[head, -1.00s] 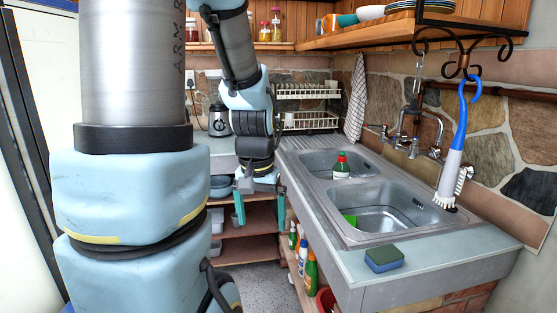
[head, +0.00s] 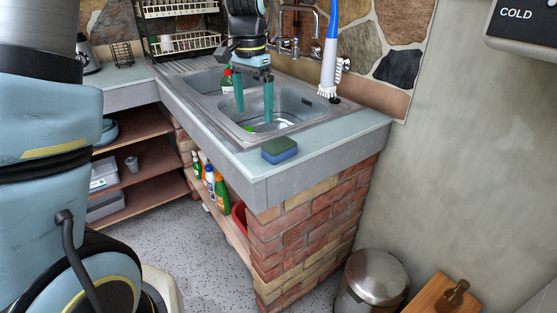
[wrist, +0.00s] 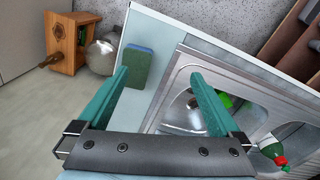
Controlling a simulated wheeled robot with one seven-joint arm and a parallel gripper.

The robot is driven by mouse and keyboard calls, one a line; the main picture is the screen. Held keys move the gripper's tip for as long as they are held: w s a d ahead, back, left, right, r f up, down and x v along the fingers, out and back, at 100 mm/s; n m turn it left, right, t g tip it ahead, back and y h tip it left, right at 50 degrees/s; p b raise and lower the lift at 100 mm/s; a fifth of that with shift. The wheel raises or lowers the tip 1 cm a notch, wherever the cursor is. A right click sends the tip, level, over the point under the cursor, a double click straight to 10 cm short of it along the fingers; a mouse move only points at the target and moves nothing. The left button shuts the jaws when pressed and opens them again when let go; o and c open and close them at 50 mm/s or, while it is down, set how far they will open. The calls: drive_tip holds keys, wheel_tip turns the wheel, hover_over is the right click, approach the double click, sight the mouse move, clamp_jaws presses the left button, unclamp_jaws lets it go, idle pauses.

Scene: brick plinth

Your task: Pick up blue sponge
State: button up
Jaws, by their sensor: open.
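The blue sponge (head: 279,150) has a dark green top face and lies flat on the near corner of the pale counter, in front of the sink. In the wrist view the sponge (wrist: 137,67) lies beyond the tip of the left finger, with its green face up. My gripper (head: 254,97) is open and empty, fingers pointing down over the sink basin, behind the sponge in the head view. In the wrist view its teal fingers (wrist: 160,85) stand wide apart. The sponge is fully visible and does not touch the gripper.
The sink (head: 292,113) holds a green item (wrist: 226,99) in its near basin. A metal bin (head: 372,280) stands below the counter's right end.

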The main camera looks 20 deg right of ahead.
drive_tip(key=s+d+m, duration=0.1)
drive_tip(key=d+m, duration=0.1)
drive_tip(key=d, duration=0.3)
hover_over(279, 144)
drive_tip(key=f, duration=0.5)
drive_tip(key=shift+w+f+p, duration=0.2)
drive_tip(key=shift+f+p, duration=0.05)
drive_tip(key=shift+p, duration=0.05)
drive_tip(key=shift+s+f+p, duration=0.15)
drive_tip(key=shift+f+p, duration=0.35)
drive_tip(key=shift+f, duration=0.85)
drive_tip(key=shift+s+f+p, duration=0.15)
drive_tip(key=shift+f+p, duration=0.3)
drive_tip(key=shift+f, duration=0.85)
drive_tip(key=shift+c, duration=0.2)
drive_tip(key=c, duration=1.3)
wheel_tip(279, 144, up, 10)
drive_tip(key=shift+b, duration=1.15)
